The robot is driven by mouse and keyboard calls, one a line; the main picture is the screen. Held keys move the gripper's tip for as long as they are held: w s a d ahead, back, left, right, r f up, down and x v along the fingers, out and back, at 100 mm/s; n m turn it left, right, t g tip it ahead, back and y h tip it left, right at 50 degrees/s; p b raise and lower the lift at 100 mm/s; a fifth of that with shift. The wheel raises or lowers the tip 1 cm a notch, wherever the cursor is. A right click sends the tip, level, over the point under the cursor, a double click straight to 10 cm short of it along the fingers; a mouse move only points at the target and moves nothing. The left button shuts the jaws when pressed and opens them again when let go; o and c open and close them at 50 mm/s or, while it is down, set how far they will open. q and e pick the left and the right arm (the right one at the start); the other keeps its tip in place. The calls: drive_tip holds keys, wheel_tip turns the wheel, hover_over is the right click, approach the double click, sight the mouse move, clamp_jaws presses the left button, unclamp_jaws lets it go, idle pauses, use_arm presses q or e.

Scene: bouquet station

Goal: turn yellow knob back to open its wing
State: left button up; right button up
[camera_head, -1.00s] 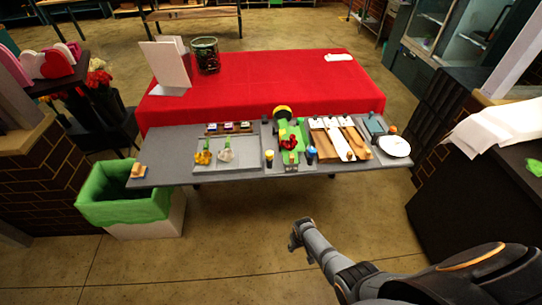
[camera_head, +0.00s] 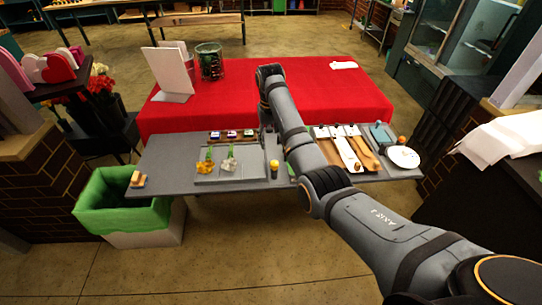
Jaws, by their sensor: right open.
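The yellow knob (camera_head: 274,164) is a yellow cap on a short dark post at the front edge of the grey work board (camera_head: 165,160), just left of my right arm. My right gripper (camera_head: 265,118) is over the back of the board, beyond the knob and apart from it. It is open, though its fingertips are small and partly hidden by my wrist and forearm. The forearm covers the middle of the board, so the green part and red flower there are hidden and I cannot tell how the wing lies. My left gripper is out of view.
A pale tray (camera_head: 230,165) with yellow and white flowers lies left of the knob. White and brown strips (camera_head: 350,150) and a white dish (camera_head: 404,157) lie to the right. A red-covered table (camera_head: 330,95) stands behind. A green-lined bin (camera_head: 115,205) stands at left.

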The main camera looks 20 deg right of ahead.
sight(274, 163)
drive_tip(key=f, duration=0.1)
drive_tip(key=s+f+p, duration=0.1)
drive_tip(key=f, duration=0.1)
drive_tip(key=shift+s+d+f, duration=0.1)
drive_tip(key=shift+s+f, duration=0.05)
drive_tip(key=f, duration=0.3)
drive_tip(key=shift+w+d+f+p, duration=0.1)
drive_tip(key=shift+w+f+p, duration=0.15)
drive_tip(key=shift+f+p, duration=0.15)
wheel_tip(274, 163, down, 2)
drive_tip(key=shift+f, duration=0.1)
drive_tip(key=shift+s+f, duration=0.1)
drive_tip(key=shift+f, duration=0.1)
drive_tip(key=shift+c, duration=1.2)
clamp_jaws()
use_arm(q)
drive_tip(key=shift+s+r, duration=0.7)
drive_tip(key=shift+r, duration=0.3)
